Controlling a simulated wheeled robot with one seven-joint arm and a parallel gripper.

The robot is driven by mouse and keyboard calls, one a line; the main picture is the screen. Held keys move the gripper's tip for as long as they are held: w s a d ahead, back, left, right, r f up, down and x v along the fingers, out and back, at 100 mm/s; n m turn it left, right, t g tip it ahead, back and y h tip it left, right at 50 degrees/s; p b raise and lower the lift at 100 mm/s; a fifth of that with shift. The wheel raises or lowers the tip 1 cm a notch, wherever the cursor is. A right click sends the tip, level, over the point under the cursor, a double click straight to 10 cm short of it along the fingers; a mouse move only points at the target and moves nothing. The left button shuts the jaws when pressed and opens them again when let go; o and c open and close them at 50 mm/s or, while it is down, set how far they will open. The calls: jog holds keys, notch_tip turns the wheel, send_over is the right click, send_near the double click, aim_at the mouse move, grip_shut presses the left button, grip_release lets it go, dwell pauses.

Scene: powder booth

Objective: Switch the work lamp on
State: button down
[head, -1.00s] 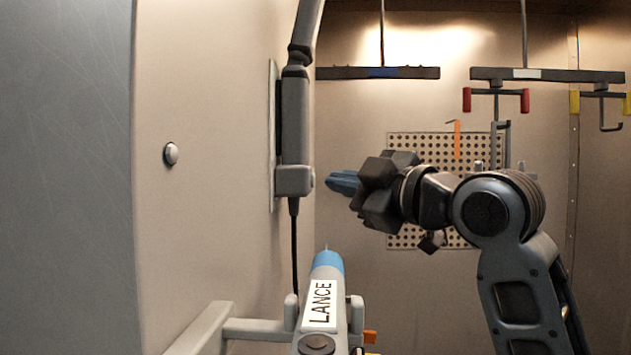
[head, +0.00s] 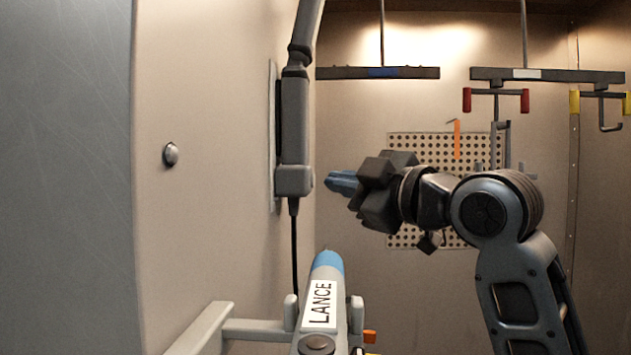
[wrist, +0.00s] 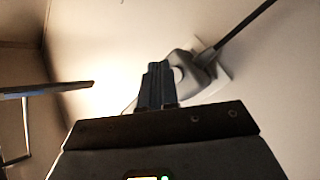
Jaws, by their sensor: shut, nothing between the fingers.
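The work lamp's dark grey arm and housing (head: 295,120) are mounted on a plate on the left wall, with a black cable running down from the lighter grey lower end (head: 294,181). The lamp's head is out of view. My gripper (head: 334,182) is shut and empty, its blue fingertips just right of that lower end. In the wrist view, the shut fingers (wrist: 155,84) point at the grey lamp base (wrist: 200,72), which has a pale round button (wrist: 178,75) beside the fingertips. Whether they touch it I cannot tell.
A lance (head: 322,290) with a blue tip rests in a bracket below the lamp. A round metal knob (head: 171,154) is on the left wall. Hanging bars (head: 378,73) and a perforated panel (head: 400,240) are at the back. The upper back wall is brightly lit.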

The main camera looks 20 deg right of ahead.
jog(key=shift+w+a, duration=0.15)
jog(key=shift+a, duration=0.2)
jog(key=shift+w+a, duration=0.1)
jog(key=shift+a, duration=0.15)
dwell(0.5)
jog(key=shift+d, duration=0.1)
jog(key=shift+s+d, duration=0.25)
jog(key=shift+d, duration=0.35)
jog(key=shift+d, duration=0.1)
jog(key=shift+s+d+b, duration=0.15)
jog(key=shift+s+d, duration=0.25)
jog(key=shift+d, duration=0.5)
jog(key=shift+s+d+b, duration=0.2)
jog(key=shift+s+d, duration=0.2)
jog(key=shift+d, duration=0.45)
jog(key=shift+s+d+b, duration=0.15)
jog(key=shift+s+d, duration=0.25)
jog(key=shift+d, duration=0.5)
